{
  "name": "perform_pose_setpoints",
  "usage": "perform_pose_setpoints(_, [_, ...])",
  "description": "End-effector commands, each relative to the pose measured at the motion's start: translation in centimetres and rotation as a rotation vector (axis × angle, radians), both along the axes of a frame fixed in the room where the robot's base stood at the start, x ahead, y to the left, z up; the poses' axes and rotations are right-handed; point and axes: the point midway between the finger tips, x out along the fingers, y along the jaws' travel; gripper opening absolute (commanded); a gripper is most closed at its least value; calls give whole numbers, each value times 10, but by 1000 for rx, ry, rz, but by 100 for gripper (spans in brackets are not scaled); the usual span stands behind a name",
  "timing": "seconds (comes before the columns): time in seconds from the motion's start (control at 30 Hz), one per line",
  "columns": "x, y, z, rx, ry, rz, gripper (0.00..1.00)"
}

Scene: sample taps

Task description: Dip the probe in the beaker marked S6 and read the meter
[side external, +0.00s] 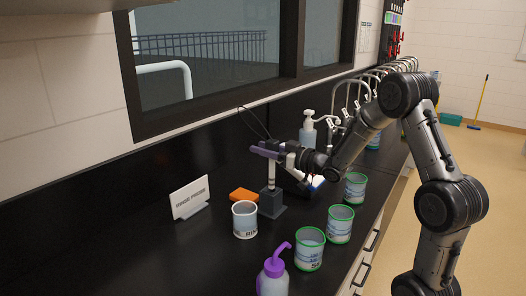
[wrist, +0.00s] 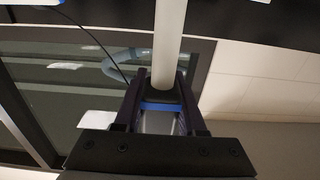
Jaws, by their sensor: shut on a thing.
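My gripper (side external: 272,151) is level above a dark block stand (side external: 271,204), its jaws shut on the probe (side external: 271,173). The probe's pale shaft is upright, its lower end at or in the stand; I cannot tell how deep. In the wrist view the probe (wrist: 168,45) shows between the fingers, with a blue band across its dark grip. Green-rimmed beakers stand to the right: a front one (side external: 310,250), a middle one (side external: 340,225) and a farther one (side external: 355,188). Their marks are too small to read surely. A dark box with a lit face (side external: 317,182), perhaps the meter, is partly hidden by my arm.
A white rinse beaker (side external: 245,220) stands just in front of the stand. A "RINSE PROBE" sign (side external: 190,198) and an orange sponge (side external: 243,195) are at left. A purple-topped bottle (side external: 273,278) is at the front, a pump bottle (side external: 308,138) behind. A thin cable loops above my gripper.

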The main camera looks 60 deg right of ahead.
Motion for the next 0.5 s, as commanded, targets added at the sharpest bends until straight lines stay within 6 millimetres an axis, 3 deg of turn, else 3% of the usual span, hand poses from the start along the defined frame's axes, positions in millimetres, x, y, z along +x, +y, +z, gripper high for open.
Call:
perform_pose_setpoints(0.13, [-22, 17, -2, -2, -3, 14, 0])
perform_pose_setpoints(0.5, [-82, 56, 16, -4, -5, 23, 0])
